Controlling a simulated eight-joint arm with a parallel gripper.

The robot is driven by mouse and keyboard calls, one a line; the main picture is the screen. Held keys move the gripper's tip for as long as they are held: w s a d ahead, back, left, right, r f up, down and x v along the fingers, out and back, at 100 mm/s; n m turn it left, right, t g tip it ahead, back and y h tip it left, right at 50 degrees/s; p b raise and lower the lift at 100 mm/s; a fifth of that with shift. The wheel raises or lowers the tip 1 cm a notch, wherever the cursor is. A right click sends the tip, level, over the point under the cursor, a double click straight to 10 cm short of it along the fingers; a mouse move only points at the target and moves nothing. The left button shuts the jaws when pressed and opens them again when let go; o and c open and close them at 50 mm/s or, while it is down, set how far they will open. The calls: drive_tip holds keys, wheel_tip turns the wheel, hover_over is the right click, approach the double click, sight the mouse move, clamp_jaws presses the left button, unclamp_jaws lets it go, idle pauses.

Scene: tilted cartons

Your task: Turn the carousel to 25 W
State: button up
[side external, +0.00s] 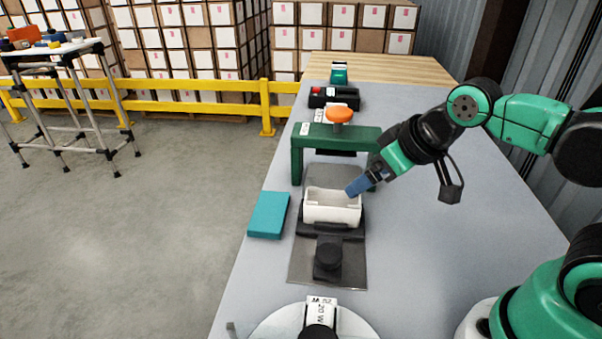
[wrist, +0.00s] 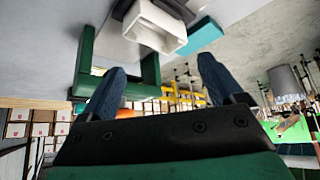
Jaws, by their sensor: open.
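The carousel (side external: 272,325) looks to be the white round disc cut off by the bottom edge of the side external view. It carries a black knob (side external: 319,333) and a white label (side external: 321,308) that seems to read 20 W. No 25 W mark is legible. My gripper (side external: 355,188) is well beyond the carousel, at the right rim of a white open box (side external: 333,210); I cannot tell if it touches. In the wrist view my two blue fingers (wrist: 162,68) are spread apart with nothing between them. The carousel cannot be made out there.
The white box sits on a black holder on a grey plate (side external: 300,268) with a black knob (side external: 328,257). A green arch (side external: 297,160) with an orange knob (side external: 340,114) stands behind. A teal block (side external: 268,215) lies left.

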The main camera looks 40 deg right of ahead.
drive_tip(key=s+a+n+g+y, duration=0.1)
drive_tip(key=s+a+n+g, duration=0.25)
drive_tip(key=a+n, duration=0.65)
drive_tip(key=n+g+h, duration=0.1)
drive_tip(key=n+g, duration=0.2)
drive_tip(key=n, duration=0.4)
hover_over(318, 338)
drive_tip(key=shift+r, duration=0.15)
drive_tip(key=shift+s+a, duration=0.15)
drive_tip(key=shift+s, duration=0.05)
drive_tip(key=shift+f, duration=2.8)
clamp_jaws()
